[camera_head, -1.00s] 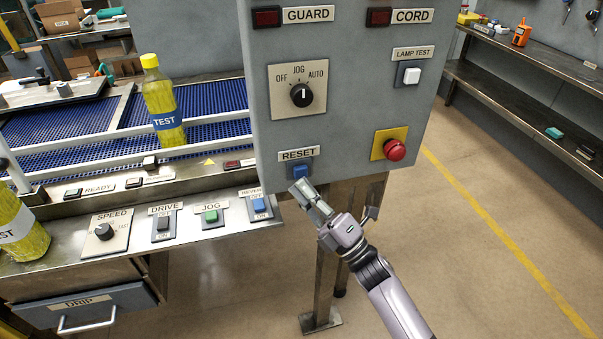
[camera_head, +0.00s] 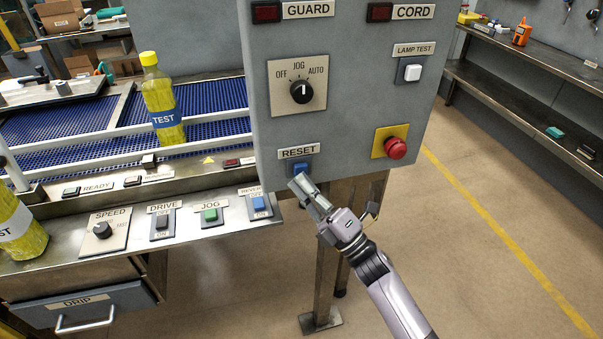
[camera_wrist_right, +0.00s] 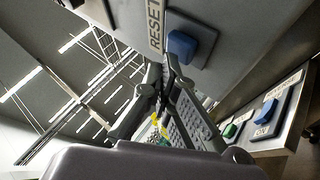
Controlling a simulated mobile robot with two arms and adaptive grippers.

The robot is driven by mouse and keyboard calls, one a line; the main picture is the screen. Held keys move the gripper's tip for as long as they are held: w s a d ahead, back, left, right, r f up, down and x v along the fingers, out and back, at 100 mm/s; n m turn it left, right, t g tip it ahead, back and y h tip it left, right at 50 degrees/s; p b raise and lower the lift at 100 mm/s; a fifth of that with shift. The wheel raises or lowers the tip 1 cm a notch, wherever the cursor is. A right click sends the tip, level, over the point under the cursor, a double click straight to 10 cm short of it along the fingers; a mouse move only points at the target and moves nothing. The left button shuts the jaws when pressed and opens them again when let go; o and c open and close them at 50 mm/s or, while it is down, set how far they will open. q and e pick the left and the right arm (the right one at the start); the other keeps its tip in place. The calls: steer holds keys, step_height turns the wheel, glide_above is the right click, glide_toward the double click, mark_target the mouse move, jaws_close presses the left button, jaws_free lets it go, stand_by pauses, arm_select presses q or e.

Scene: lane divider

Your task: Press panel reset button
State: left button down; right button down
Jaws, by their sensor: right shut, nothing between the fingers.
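The blue reset button (camera_head: 301,169) sits under the RESET label (camera_head: 298,152) at the lower left of the grey panel (camera_head: 350,120). My right gripper (camera_head: 302,187) is shut and empty, with its fingertips just below the button in the head view. In the right wrist view the blue button (camera_wrist_right: 182,45) shows clear, just beyond and to the right of the closed fingertips (camera_wrist_right: 170,65). I cannot tell whether the tips touch the panel. The button's lower edge is close to the fingertips in the head view. My left gripper is not in view.
A red emergency stop (camera_head: 395,148) and a selector knob (camera_head: 302,92) are on the same panel. Below left, the console carries the blue reverse switch (camera_head: 259,204) and green jog button (camera_head: 210,215). Floor to the right is clear.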

steer(key=shift+w+a+b, duration=0.2)
steer(key=shift+w+b, duration=0.2)
steer(key=shift+w, duration=0.05)
stand_by(0.7)
steer(key=shift+s, duration=0.1)
stand_by(0.3)
steer(key=shift+s+d+p, duration=0.3)
steer(key=shift+s+p, duration=0.05)
steer(key=shift+s, duration=0.45)
steer(key=s, duration=0.1)
steer(key=s+d+p, duration=0.1)
steer(key=s, duration=0.1)
steer(key=s+p, duration=0.1)
steer(key=shift+s+d, duration=0.3)
steer(key=shift+s, duration=0.1)
stand_by(0.4)
